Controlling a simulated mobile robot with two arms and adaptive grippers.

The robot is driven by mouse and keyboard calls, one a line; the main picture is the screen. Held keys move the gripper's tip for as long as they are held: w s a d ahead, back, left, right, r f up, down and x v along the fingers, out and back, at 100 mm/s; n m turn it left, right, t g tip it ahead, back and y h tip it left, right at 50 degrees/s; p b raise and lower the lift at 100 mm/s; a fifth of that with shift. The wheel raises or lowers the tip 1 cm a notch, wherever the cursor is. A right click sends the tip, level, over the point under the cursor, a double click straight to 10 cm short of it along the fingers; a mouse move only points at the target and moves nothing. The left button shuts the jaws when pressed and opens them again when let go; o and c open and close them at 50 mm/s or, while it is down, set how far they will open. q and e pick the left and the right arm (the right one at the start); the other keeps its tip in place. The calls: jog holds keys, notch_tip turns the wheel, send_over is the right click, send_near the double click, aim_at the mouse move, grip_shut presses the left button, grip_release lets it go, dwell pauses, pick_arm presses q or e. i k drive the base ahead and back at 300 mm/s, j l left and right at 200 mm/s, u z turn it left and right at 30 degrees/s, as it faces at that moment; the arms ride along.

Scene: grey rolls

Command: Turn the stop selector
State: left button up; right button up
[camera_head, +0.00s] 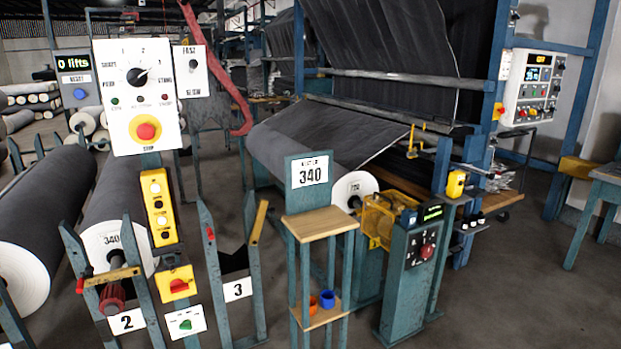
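No control carries a label I can read as stop selector. A white panel (119,128) at the upper left has a black rotary knob (137,76) with small markings around it, its pointer towards the upper right. Below the knob is a red mushroom button (146,131) in a yellow surround. At centre right, a teal pedestal (398,300) has a dark plate with a red knob (427,252) and small white marks around it; its setting is too small to read. A green-lettered display (432,212) sits above. Neither gripper is in view.
A narrow stand (319,223) with a wooden top and a "340" sign stands left of the pedestal. Large dark fabric rolls (40,220) lie at the left. A yellow button box (159,207) hangs below the white panel. Grey floor (520,290) is clear at the right.

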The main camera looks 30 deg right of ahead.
aim_at(137, 76)
jog(key=i+j, duration=0.1)
jog(key=j, duration=0.3)
jog(key=i+j, duration=0.15)
jog(key=j, duration=0.25)
jog(key=i+j, duration=0.1)
jog(key=j, duration=0.35)
jog(key=i+j, duration=0.15)
jog(key=j, duration=0.25)
jog(key=i+j, duration=0.1)
jog(key=j, duration=0.3)
jog(key=i+j, duration=0.1)
jog(key=j, duration=0.3)
